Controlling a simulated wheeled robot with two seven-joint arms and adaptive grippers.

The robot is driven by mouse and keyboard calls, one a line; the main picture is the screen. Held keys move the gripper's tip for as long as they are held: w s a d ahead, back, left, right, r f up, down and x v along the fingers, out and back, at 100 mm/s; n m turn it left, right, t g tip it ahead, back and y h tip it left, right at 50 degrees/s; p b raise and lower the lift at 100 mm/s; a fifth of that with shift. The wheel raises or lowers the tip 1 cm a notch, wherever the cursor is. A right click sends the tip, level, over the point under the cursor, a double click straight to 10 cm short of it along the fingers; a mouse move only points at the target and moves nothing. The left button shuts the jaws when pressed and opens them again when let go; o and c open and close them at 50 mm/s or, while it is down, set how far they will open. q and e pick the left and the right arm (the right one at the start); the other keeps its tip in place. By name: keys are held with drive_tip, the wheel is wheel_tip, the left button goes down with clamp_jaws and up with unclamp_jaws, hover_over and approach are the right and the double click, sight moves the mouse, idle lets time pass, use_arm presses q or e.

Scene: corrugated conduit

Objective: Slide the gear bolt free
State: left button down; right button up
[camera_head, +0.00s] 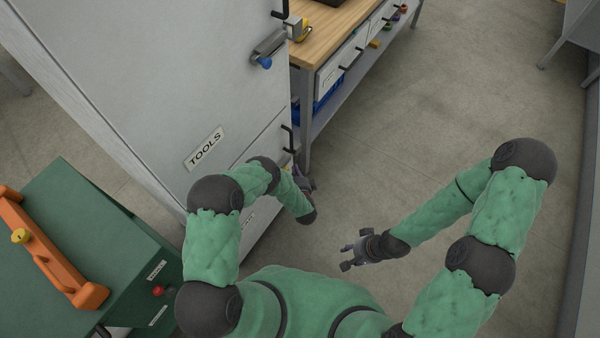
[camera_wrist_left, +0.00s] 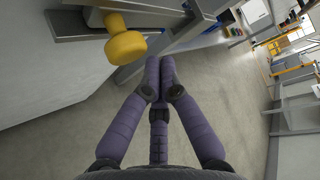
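In the left wrist view a yellow knob (camera_wrist_left: 126,47) sticks out from a grey metal bolt (camera_wrist_left: 130,14) on the cabinet. My left gripper (camera_wrist_left: 160,66) is below and right of the knob in that view, apart from it. Its purple fingertips come together with nothing visible between them. In the head view my left gripper (camera_head: 304,182) is beside the lower cabinet door, whose label (camera_head: 247,216) is mostly hidden by my arm. An upper bolt with a blue knob (camera_head: 265,62) sits on the TOOLS door (camera_head: 170,80). My right gripper (camera_head: 360,250) has spread fingers and is empty above the floor.
A workbench (camera_head: 325,35) with drawers and a lower shelf stands beyond the cabinet. A green cabinet (camera_head: 70,230) at the lower left carries an orange bar (camera_head: 45,250) with a yellow knob. The floor (camera_head: 430,120) to the right is clear.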

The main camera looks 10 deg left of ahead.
use_arm(q)
drive_tip(key=shift+s+a+r, duration=0.3)
drive_tip(key=shift+s+a, duration=0.05)
drive_tip(key=shift+s, duration=0.3)
drive_tip(key=s, duration=0.1)
drive_tip(key=s+a, duration=0.1)
drive_tip(key=s, duration=0.2)
drive_tip(key=shift+s+a+p, duration=0.1)
drive_tip(key=shift+a+p, duration=0.2)
drive_tip(key=shift+p, duration=0.1)
use_arm(e)
drive_tip(key=shift+r, duration=0.4)
